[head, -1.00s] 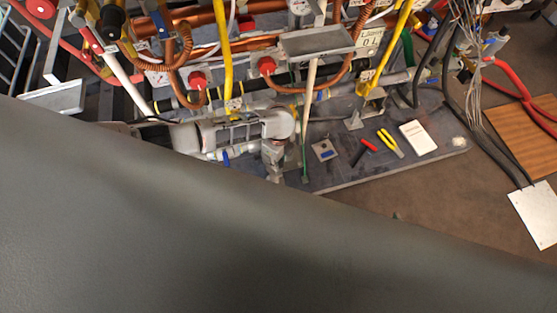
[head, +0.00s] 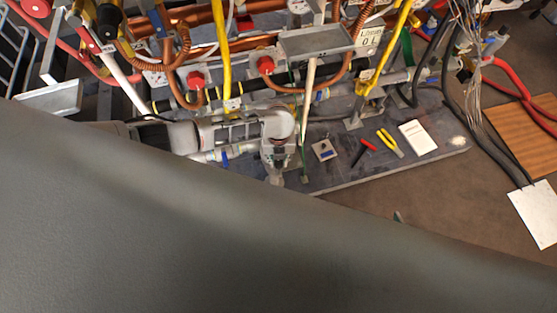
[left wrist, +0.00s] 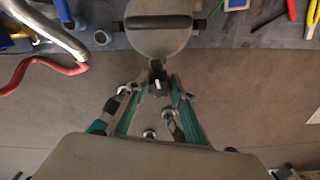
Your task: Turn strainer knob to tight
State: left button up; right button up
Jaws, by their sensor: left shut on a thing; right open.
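In the left wrist view my left gripper (left wrist: 157,78), with teal finger linkages, is shut on a small black knob (left wrist: 157,71) with a white mark. The knob sits just below a rounded grey body (left wrist: 158,42) that has a dark bar across it. In the head view my left gripper (head: 276,172) is at the front edge of the grey board, partly hidden by my wrist and a large dark surface in the foreground. The knob cannot be made out there. My right gripper is not clearly seen in either view.
Copper pipes, yellow hoses and red valve handles (head: 196,79) crowd the back of the grey board (head: 345,180). Red pliers (head: 363,151), yellow pliers (head: 391,143) and a white booklet (head: 418,138) lie to the right. Brown floor is open in front.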

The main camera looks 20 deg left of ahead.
pick_arm(q)
jog(key=shift+m, duration=1.1)
jog(key=shift+s, duration=0.1)
jog(key=o, duration=1.1)
jog(key=shift+o, duration=0.2)
jog(key=shift+r, duration=0.4)
notch_tip(320, 180, up, 11)
